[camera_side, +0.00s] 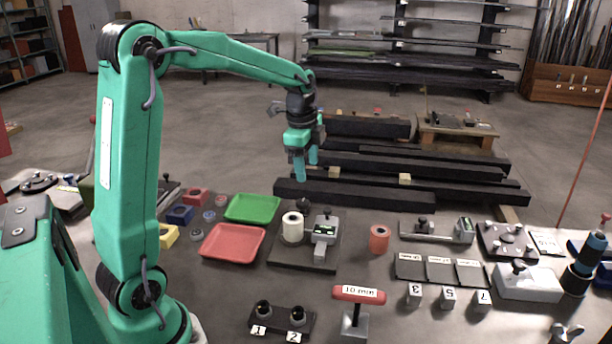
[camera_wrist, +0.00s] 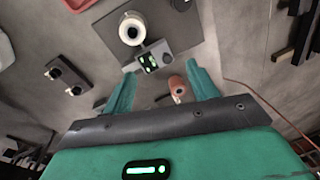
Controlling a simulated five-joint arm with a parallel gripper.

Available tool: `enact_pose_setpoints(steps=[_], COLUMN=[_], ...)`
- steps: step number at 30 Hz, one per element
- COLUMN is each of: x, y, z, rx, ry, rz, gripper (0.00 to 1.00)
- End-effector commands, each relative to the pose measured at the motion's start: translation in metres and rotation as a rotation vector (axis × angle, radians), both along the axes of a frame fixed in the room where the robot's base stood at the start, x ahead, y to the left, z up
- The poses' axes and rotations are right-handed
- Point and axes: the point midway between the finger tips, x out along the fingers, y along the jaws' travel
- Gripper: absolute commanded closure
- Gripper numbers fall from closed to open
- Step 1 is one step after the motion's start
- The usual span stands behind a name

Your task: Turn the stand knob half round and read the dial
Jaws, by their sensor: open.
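A dark stand plate (camera_side: 290,257) lies mid-table and carries an upright white cylinder (camera_side: 292,228) and a grey unit with a small green-lit display (camera_side: 325,232). A dark knob (camera_side: 327,211) tops the grey unit. The display's reading is too small to make out. The wrist view shows the white cylinder (camera_wrist: 131,28), the grey unit (camera_wrist: 150,60) and the plate (camera_wrist: 178,25). My gripper (camera_side: 307,167) is open and empty, pointing down and held above the stand. In the wrist view, my open fingers (camera_wrist: 162,82) lie below the unit, apart from it.
An orange-red cylinder (camera_side: 379,239) stands right of the stand, and also shows between my fingers (camera_wrist: 177,89). Green (camera_side: 253,208) and red (camera_side: 232,243) trays lie left. A red-handled T-shaped tool (camera_side: 358,294) and a two-knob block (camera_side: 282,320) are in front. Dark bars lie behind.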

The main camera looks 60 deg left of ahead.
Motion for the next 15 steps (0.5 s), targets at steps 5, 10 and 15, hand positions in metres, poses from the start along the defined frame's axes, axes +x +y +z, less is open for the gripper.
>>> enact_pose_setpoints(steps=[5, 10, 15], x=[0.022, 0.037, 0.045], y=[0.031, 0.059, 0.078], z=[-0.029, -0.058, -0.08], rx=[0.002, -0.003, -0.012], ry=[0.06, 0.103, 0.133], rz=[-0.137, -0.269, -0.366], gripper=[0.42, 0.42, 0.42])
